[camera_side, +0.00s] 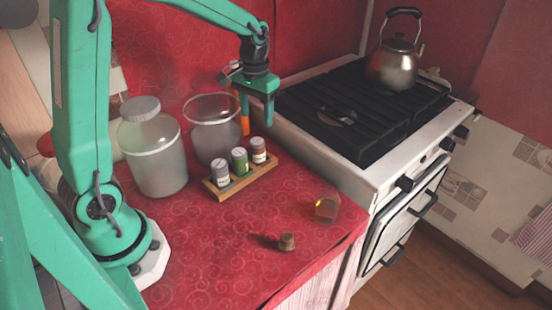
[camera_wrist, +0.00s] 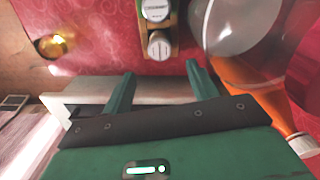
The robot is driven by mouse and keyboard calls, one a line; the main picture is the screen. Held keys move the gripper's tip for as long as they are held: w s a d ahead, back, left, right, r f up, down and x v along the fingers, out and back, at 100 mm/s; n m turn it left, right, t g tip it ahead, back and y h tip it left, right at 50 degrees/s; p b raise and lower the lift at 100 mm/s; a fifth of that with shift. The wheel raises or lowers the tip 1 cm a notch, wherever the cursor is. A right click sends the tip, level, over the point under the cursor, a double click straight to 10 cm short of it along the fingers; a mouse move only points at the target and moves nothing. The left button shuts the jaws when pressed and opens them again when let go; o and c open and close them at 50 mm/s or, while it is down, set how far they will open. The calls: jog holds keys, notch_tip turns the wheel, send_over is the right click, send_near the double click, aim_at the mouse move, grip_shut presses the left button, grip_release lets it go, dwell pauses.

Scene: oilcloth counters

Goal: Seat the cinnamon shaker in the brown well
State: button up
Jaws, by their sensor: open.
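A small wooden rack (camera_side: 243,187) on the red counter holds a row of three small shakers with pale lids. The brown-labelled shaker (camera_side: 259,152), which looks like the cinnamon one, stands upright at the right end. The green shaker (camera_side: 240,162) is in the middle and a grey-purple one (camera_side: 221,174) at the left end. The wells' colours are hidden under the shakers. My gripper (camera_side: 258,112) is open and empty, above and behind the rack's right end. In the wrist view, the end shaker's lid (camera_wrist: 159,46) lies just beyond my open fingertips (camera_wrist: 161,72).
A lidded jar (camera_side: 157,160) and an open glass jar (camera_side: 213,130) stand behind and left of the rack. An orange bottle (camera_wrist: 258,90) is close to my gripper's right finger. A cork (camera_side: 287,242) and amber glass (camera_side: 326,208) sit in front. The stove (camera_side: 350,120) borders the right.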

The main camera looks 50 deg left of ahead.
jog(key=shift+r, duration=0.1)
jog(key=s+d+r+m+t, duration=0.1)
jog(key=s+d+r+t, duration=0.1)
jog(key=s+r, duration=0.3)
jog(key=s+d+r+m+t, duration=0.1)
jog(key=s+d+r+t, duration=0.2)
jog(key=s, duration=1)
jog(key=shift+d+r+m+t, duration=0.3)
jog(key=shift+d+r, duration=0.45)
jog(key=shift+r, duration=0.1)
